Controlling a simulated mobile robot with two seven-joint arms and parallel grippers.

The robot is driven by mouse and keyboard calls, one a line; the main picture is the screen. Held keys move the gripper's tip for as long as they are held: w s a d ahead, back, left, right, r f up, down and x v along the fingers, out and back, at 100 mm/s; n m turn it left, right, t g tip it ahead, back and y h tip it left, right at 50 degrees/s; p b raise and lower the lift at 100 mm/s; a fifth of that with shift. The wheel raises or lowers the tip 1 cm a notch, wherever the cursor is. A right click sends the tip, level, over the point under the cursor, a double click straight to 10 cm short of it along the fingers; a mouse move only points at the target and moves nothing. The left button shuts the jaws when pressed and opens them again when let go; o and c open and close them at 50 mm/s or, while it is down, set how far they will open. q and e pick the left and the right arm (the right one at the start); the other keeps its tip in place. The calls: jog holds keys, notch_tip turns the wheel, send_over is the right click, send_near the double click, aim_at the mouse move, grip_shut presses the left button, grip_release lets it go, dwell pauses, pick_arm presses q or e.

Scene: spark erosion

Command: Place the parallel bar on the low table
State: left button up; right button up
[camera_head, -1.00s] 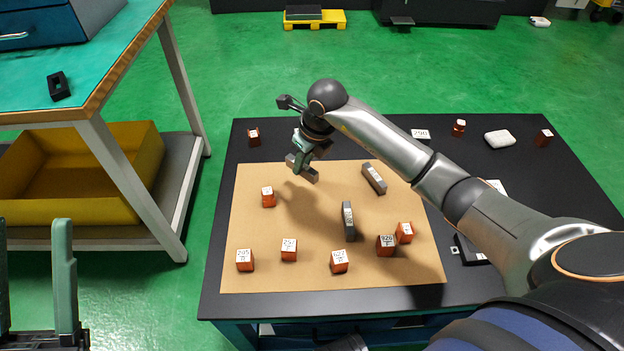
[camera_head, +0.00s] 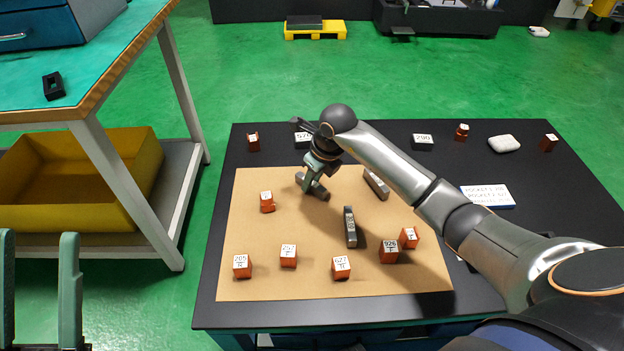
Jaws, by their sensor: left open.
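My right gripper (camera_head: 313,174) reaches over the left half of the low table (camera_head: 545,215) from the right. It appears shut on a grey parallel bar (camera_head: 322,192), held flat at or just above the tan mat (camera_head: 330,220); contact with the mat is unclear. Its fingers hide the bar's middle. Two similar grey bars lie on the mat, one to the right (camera_head: 376,184) and one nearer me (camera_head: 350,228). My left gripper (camera_head: 39,285) is open and empty at the lower left, away from the low table.
Several labelled orange-brown blocks (camera_head: 288,256) stand on the mat. Dark labelled blocks (camera_head: 422,142), a white rounded piece (camera_head: 503,143) and a white-and-blue card (camera_head: 487,196) are on the black top. A teal-topped bench (camera_head: 100,60) with a yellow bin (camera_head: 90,190) stands left.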

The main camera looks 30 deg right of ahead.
jog(key=o, duration=0.3)
jog(key=shift+o, duration=0.2)
jog(key=p+v, duration=0.4)
jog(key=v, duration=0.8)
jog(key=s+a+r+n+g+y, duration=0.1)
jog(key=s+a+r+g+y, duration=0.1)
jog(key=s+a+y, duration=0.8)
jog(key=s+a+r+n+g+y, duration=0.1)
jog(key=s+a+r+y, duration=0.3)
jog(key=a, duration=1)
jog(key=s+r+m+t+y, duration=0.3)
jog(key=s+r+m+y, duration=0.45)
jog(key=r, duration=0.55)
jog(key=w+d+r+m+t+h, duration=0.1)
jog(key=d+r+m+t+h, duration=0.2)
jog(key=m+t, duration=0.6)
jog(key=w+d+r+m+t+h, duration=0.1)
jog(key=d+m+t+h, duration=0.3)
jog(key=m+t, duration=0.6)
jog(key=d+r+m, duration=0.1)
jog(key=m, duration=0.2)
jog(key=shift+d+r+h, duration=0.35)
